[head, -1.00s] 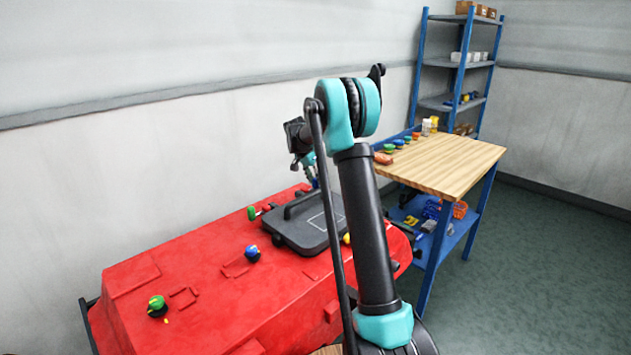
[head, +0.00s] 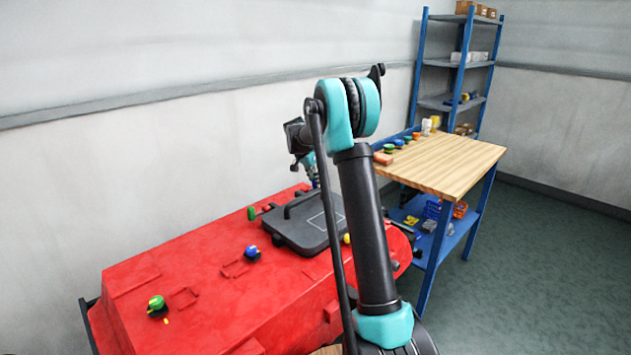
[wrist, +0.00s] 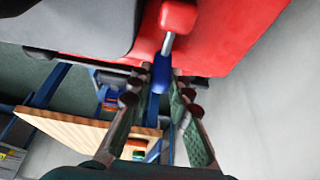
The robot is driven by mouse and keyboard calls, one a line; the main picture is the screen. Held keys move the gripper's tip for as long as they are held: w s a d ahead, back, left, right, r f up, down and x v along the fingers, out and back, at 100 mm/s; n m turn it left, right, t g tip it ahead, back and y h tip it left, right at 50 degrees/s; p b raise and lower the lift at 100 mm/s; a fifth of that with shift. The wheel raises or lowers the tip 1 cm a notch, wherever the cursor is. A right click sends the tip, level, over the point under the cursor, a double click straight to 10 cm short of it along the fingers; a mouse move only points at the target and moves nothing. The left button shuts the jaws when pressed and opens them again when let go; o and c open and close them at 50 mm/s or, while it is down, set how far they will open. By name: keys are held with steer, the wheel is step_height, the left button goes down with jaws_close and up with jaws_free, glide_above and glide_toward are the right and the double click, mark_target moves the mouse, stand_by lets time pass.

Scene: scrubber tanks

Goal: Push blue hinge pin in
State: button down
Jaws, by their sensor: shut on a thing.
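In the wrist view, the blue hinge pin (wrist: 162,66) is between the tips of my gripper (wrist: 161,78), which is shut on it. A bare metal shank shows between the pin's blue part and a red hinge block (wrist: 178,15). The shank's far end meets the block; how deep it sits is hidden. In the head view, the dark grey lid (head: 312,228) lies shut on the red tank (head: 215,290). My arm hides most of the gripper there, and I cannot make out the pin.
A blue knob (head: 251,252), a green knob (head: 157,302) and another green knob (head: 251,213) sit on the tank. A wooden-topped table (head: 445,165) with small parts stands right of the tank. A pale wall runs close behind the tank.

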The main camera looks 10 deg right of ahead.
steer(key=shift+s+a, duration=0.55)
steer(key=shift+a, duration=0.25)
steer(key=shift+s+a, duration=0.5)
steer(key=shift+a, duration=0.25)
steer(key=c, duration=1.4)
jaws_free()
steer(key=shift+a, duration=0.1)
steer(key=shift+v, duration=4)
